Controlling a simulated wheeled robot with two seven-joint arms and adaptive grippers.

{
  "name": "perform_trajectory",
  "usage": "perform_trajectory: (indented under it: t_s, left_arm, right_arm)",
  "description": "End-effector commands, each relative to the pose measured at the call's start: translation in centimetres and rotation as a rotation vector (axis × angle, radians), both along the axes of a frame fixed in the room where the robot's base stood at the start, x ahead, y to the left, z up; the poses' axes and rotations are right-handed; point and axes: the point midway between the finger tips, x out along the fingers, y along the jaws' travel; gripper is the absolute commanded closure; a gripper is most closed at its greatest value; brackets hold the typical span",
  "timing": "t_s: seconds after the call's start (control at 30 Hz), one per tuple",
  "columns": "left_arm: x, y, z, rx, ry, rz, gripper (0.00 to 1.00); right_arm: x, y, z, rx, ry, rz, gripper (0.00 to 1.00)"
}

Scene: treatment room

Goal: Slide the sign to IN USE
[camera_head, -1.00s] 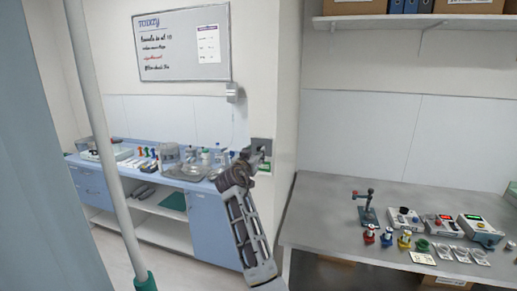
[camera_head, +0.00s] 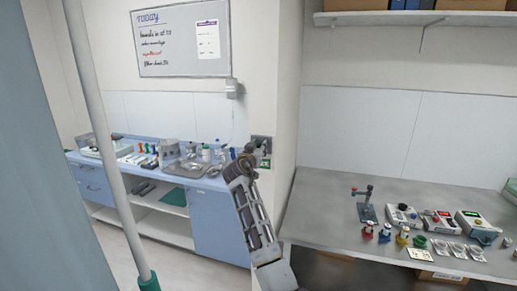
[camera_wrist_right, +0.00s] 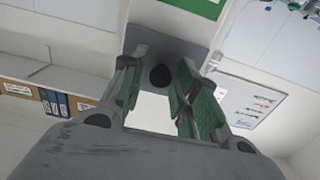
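The sliding sign is on the end of the wall by the counter. It shows as a grey plate (camera_head: 263,138) with a green patch (camera_head: 265,163) below it. In the right wrist view the grey plate (camera_wrist_right: 178,47) carries a dark round knob (camera_wrist_right: 160,77), with a green panel (camera_wrist_right: 200,5) beyond. My right gripper (camera_head: 254,150) is at the plate. In the wrist view the fingers of my right gripper (camera_wrist_right: 157,92) are apart, one on each side of the knob, with a gap showing. I cannot read any sign wording. My left gripper is not in view.
A blue counter (camera_head: 140,163) with a sink and bottles stands left of the wall end. A grey bench (camera_head: 330,212) with devices and a small stand is at the right. A pale pole (camera_head: 110,130) and blue curtain (camera_head: 40,150) are at the near left.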

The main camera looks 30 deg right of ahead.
Motion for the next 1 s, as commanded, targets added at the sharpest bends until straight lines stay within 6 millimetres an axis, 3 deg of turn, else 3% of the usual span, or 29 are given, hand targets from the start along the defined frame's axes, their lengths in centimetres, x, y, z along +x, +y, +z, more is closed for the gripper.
perform_trajectory:
  t_s: [0.03,0.2,0.57,1.0]
  left_arm:
    - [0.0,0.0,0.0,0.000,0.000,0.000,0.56]
    - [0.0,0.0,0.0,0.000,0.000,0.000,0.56]
    - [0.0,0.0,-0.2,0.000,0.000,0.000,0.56]
    - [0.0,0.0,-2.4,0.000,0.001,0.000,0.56]
  right_arm:
    - [0.0,0.0,0.0,0.000,0.000,0.000,0.81]
    - [0.0,0.0,0.0,0.000,0.000,0.000,1.00]
    - [0.0,0.0,-0.2,0.000,0.000,0.000,1.00]
    - [0.0,0.0,-2.6,0.001,0.001,0.000,1.00]
